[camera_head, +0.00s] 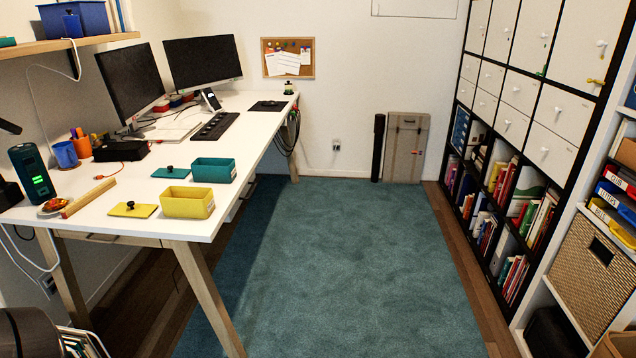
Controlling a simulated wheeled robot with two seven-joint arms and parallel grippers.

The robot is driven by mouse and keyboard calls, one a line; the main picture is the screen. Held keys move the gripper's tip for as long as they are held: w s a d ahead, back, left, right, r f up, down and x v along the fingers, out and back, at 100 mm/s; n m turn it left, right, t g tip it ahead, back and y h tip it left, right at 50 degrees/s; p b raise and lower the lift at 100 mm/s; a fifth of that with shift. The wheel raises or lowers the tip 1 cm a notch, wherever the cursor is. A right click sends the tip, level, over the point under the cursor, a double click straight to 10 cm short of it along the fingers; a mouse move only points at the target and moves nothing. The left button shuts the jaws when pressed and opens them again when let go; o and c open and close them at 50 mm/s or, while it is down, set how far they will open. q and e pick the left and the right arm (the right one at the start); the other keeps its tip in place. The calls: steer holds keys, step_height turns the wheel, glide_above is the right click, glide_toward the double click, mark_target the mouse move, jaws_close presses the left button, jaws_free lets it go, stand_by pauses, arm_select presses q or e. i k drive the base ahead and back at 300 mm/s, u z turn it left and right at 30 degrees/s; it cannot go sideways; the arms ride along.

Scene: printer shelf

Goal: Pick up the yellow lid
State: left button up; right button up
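The yellow lid (133,210) lies flat near the front edge of the white desk, with a small dark knob on top. The open yellow box (187,202) stands just right of it, apart from it. A teal lid (171,172) with a dark knob lies behind, beside an open teal box (214,170). Neither of my grippers shows in the head view.
The white desk (250,125) also holds a wooden bar (88,198) left of the yellow lid, a small dish, a dark green device (32,173), cups and two monitors. A teal carpet (330,270) is clear. Shelves (505,130) line the right wall.

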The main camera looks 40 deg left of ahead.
mark_target(130, 209)
steer(key=z, duration=0.55)
steer(key=i, duration=1.45)
steer(key=u, duration=3.1)
